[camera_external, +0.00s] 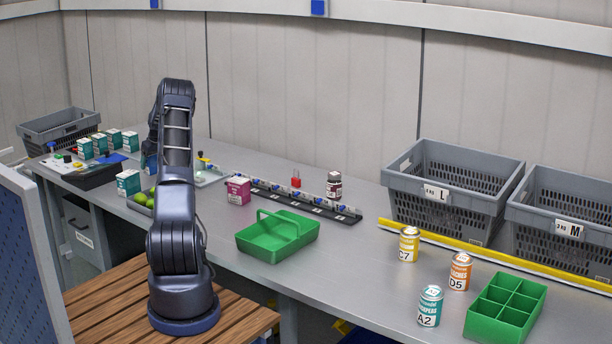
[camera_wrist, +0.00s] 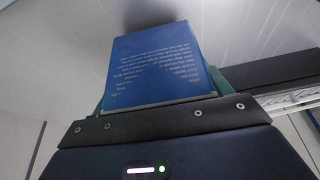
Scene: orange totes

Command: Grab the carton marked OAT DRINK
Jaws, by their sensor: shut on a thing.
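In the wrist view my gripper (camera_wrist: 158,100) is shut on a blue carton (camera_wrist: 158,62). The face towards the camera carries several lines of small pale print, upside down, too small to read. I cannot see the words OAT DRINK on it. In the external view my arm hides most of the gripper and what it holds. Several teal-and-white cartons stand at the left of the bench, one (camera_external: 128,183) apart at the front and others, such as one (camera_external: 131,141), further back. Their print is too small to read.
A green carrier (camera_external: 252,240) with a handle and a magenta box (camera_external: 238,190) stand mid-bench. Several cans, such as the yellow one (camera_external: 409,245), a green divided tray (camera_external: 482,322) and grey crates (camera_external: 437,213) are at the right. A dark rail (camera_external: 270,192) crosses the bench.

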